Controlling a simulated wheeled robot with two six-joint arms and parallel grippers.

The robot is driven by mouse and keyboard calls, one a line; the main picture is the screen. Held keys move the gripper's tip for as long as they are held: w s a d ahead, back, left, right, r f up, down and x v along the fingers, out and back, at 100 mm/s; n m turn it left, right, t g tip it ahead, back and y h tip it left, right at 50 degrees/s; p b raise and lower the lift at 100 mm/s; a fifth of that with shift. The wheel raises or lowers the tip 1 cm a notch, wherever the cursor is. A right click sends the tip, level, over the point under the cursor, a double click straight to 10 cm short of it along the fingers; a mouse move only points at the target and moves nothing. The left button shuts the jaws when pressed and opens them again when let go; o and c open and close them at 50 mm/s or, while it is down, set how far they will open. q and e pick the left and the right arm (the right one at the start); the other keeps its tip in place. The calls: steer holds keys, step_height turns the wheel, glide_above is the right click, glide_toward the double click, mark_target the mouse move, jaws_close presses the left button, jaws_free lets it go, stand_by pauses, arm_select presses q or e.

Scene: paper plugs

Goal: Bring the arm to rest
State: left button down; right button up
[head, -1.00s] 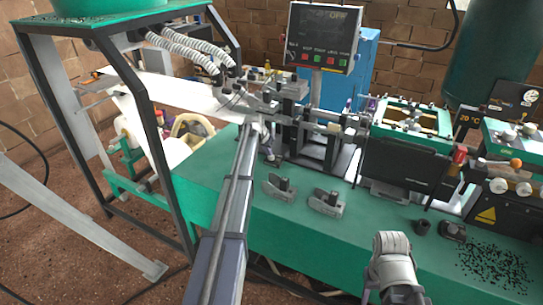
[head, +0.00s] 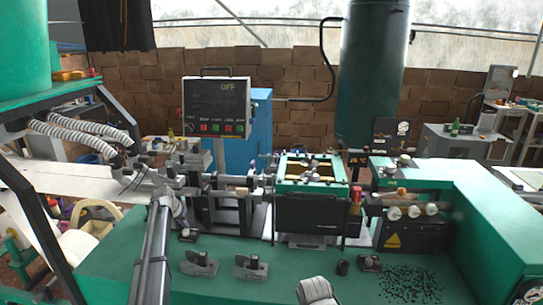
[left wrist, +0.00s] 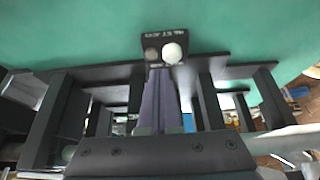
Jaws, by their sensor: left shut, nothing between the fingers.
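My left arm (head: 152,262) comes up from the bottom left in the head view. Its gripper (head: 178,206) is at the far end, in front of the machine's left part and over the green bench (head: 130,260). In the left wrist view the fingers (left wrist: 160,100) are together with nothing between them. Beyond their tips, a small black box (left wrist: 152,40) with a dark and a white button is on a green surface. A pale rounded part at the bottom of the head view appears to be of my right arm; its gripper does not show.
A control panel (head: 217,106) reading OFF stands behind the machine. Two grey metal blocks (head: 199,263) and black plugs (head: 412,285) lie on the bench. A white paper strip (head: 75,190) runs in from the left, near a dark frame. The bench's front middle is mostly clear.

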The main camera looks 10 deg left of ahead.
arm_select(q)
steer(key=s+d+g, duration=0.1)
steer(key=s+d, duration=0.4)
steer(key=d, duration=0.3)
steer(key=s+d+m+g, duration=0.1)
steer(key=s+d, duration=0.4)
steer(key=d, duration=0.4)
steer(key=s+d+f, duration=0.1)
steer(key=s+d, duration=0.4)
steer(key=d, duration=0.3)
steer(key=shift+s+d+m+g+h+p, duration=0.25)
steer(key=shift+s+m+g+h+p, duration=0.05)
steer(key=shift+s+m+g, duration=0.1)
steer(key=s+d+m+g+y, duration=0.1)
steer(key=s+d, duration=0.6)
steer(key=s, duration=0.6)
steer(key=s+d+g+y, duration=0.1)
steer(key=s+d+g, duration=0.1)
steer(key=s+d, duration=0.5)
steer(key=s, duration=0.6)
steer(key=shift+s+m+p, duration=0.2)
steer(key=shift+m+p, duration=0.15)
steer(key=shift+m, duration=0.05)
